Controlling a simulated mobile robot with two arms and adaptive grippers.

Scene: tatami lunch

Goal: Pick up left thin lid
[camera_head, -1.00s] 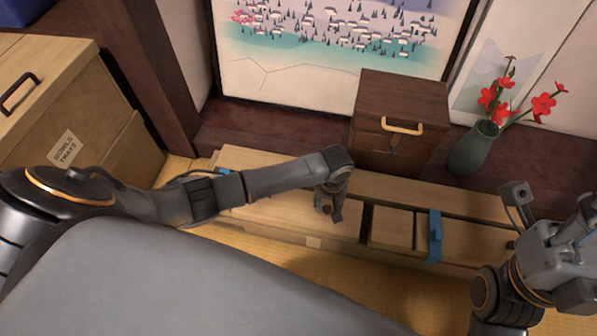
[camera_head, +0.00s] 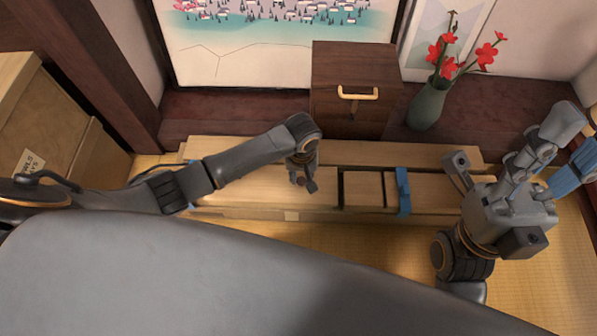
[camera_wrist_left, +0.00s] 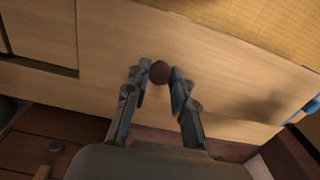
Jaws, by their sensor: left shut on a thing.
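The left thin lid (camera_head: 235,188) is a long pale wooden panel on the low wooden box by the wall. My left gripper (camera_head: 304,184) is over its right part. In the left wrist view, the gripper's two fingers (camera_wrist_left: 158,78) are shut on the small dark round knob (camera_wrist_left: 160,72) of this lid (camera_wrist_left: 215,75). The lid appears flat, and I cannot tell any gap under it. My right gripper (camera_head: 520,185) is raised at the right, away from the lid. Its fingers overlap in view, so its opening is unclear.
A blue strap (camera_head: 403,190) crosses the box right of a shorter wooden panel (camera_head: 364,190). Behind stand a dark drawer chest (camera_head: 352,95) and a green vase (camera_head: 427,105) with red flowers. Tatami (camera_head: 350,240) lies in front.

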